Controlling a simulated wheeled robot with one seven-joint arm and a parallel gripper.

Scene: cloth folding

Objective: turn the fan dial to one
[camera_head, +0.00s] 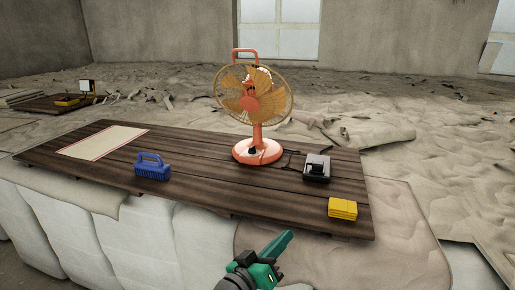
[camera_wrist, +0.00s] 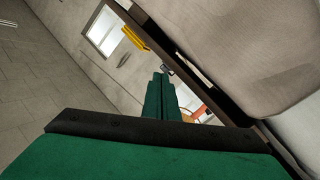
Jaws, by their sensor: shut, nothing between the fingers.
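An orange table fan (camera_head: 254,100) with a round wire cage stands upright on the dark wooden table, right of its middle. Its dial (camera_head: 252,150) appears as a small dark spot on the front of the orange base, too small to read. My gripper (camera_head: 287,236) is green, shut and empty, in front of the table's near edge, apart from the fan and lower right of it. In the wrist view its shut fingers (camera_wrist: 158,92) point toward the table edge, and a bit of orange, probably the fan, shows beside them (camera_wrist: 200,108).
The wood directly before the fan is clear.

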